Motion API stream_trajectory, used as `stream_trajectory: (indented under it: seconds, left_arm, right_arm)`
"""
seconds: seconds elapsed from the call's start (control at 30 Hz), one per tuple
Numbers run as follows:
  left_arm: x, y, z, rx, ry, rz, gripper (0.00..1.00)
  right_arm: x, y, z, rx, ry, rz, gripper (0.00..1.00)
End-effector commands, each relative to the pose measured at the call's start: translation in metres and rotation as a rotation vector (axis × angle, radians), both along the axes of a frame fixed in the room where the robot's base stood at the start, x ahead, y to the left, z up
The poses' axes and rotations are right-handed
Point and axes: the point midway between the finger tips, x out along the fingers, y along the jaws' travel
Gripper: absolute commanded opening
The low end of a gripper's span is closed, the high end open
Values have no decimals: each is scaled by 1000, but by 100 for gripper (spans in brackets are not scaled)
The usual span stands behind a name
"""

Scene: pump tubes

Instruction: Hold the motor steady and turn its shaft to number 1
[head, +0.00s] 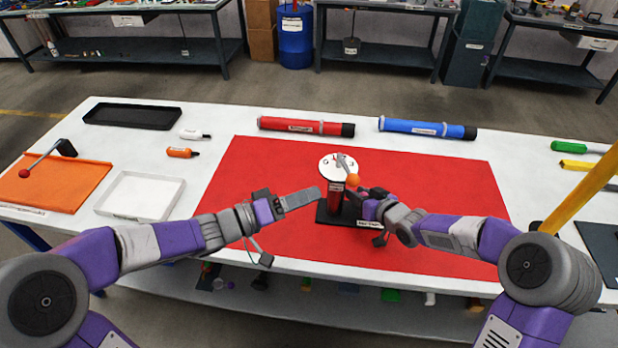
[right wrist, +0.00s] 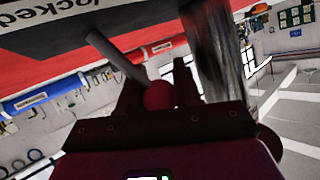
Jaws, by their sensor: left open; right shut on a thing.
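The motor is a red upright cylinder (head: 335,206) on a dark base (head: 345,219), standing on the red mat. A white dial (head: 328,165) with small, hard-to-read marks tops it.
A red tube (head: 300,126) and a blue tube (head: 425,128) lie behind the red mat (head: 270,170). A white tray (head: 108,209), an orange mat (head: 75,190) and a black tray (head: 95,117) are at the left. A yellow post (head: 580,195) rises at the right.

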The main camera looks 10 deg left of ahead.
Motion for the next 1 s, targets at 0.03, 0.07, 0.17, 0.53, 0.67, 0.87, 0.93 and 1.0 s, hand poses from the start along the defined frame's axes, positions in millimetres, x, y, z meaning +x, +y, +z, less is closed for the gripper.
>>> stream_trajectory:
  seconds: [0.03, 0.07, 0.17, 0.53, 0.67, 0.87, 0.93, 1.0]
  left_arm:
    - [0, 0, 0, 0, 0, 0, 57]
    - [0, 0, 0, 0, 0, 0, 57]
    - [0, 0, 0, 0, 0, 0, 57]
    - [0, 0, 0, 1, -1, 0, 57]
    - [0, 0, 0, 1, -1, 0, 57]
    - [0, 0, 0, 1, -1, 0, 57]
    - [0, 0, 0, 1, -1, 0, 57]
    - [0, 0, 0, 1, -1, 0, 57]
  right_arm:
    - [0, 0, 0, -1, 1, 0, 38]
    - [0, 0, 0, -1, 1, 0, 42]
    - [0, 0, 0, -1, 1, 0, 58]
    - [-3, -2, 2, 1, -1, 1, 63]
    - [-15, -14, 9, 1, -1, -3, 63]
    - [-45, -40, 24, -2, -1, -5, 63]
    - [-56, -47, 29, -3, -1, -4, 63]
    - [-64, -55, 34, -2, -2, -4, 63]
